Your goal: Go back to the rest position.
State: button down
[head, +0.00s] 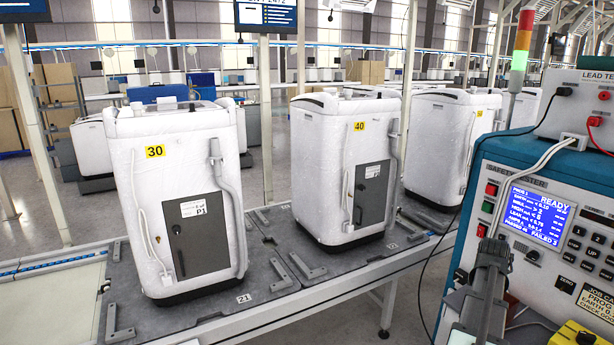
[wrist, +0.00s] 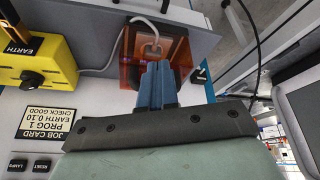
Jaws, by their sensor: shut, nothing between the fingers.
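My gripper (wrist: 157,68) shows in the wrist view as two blue fingers side by side, shut and empty. Its fingertips lie in front of an orange see-through housing (wrist: 128,72) with a grey plug and cable (wrist: 151,46) in it. I cannot tell whether the fingers touch the housing. In the head view, dark grey and pale green parts at the tester's left front seem to be my arm; the fingertips cannot be made out there.
The teal tester (head: 519,170) has a lit screen (head: 538,215) reading READY. A yellow EARTH box (wrist: 38,64) is left of my fingers. White machines numbered 30 (head: 185,185) and 40 (head: 345,165) stand on the conveyor (head: 235,312). A signal tower (head: 521,50) glows green.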

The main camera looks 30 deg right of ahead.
jog(key=w+a+f+n+g+y, duration=0.1)
jog(key=w+a+f+n+y, duration=0.15)
jog(key=a+f, duration=1.35)
jog(key=w+a+f+n+g+y, duration=0.1)
jog(key=w+a+f+n+y, duration=0.2)
jog(key=a+f, duration=1.25)
jog(key=s+a+f+n+g, duration=0.2)
jog(key=s+a+f, duration=0.3)
jog(key=a, duration=0.5)
jog(key=s+a+f+n+g, duration=0.2)
jog(key=s+a+f, duration=0.4)
jog(key=a, duration=0.5)
jog(key=s+a+f+n+g+h, duration=0.1)
jog(key=s+a+f, duration=0.4)
jog(key=a, duration=0.6)
jog(key=shift+s+f+n+g, duration=0.15)
jog(key=shift+s+n+g, duration=0.5)
jog(key=shift+n, duration=0.6)
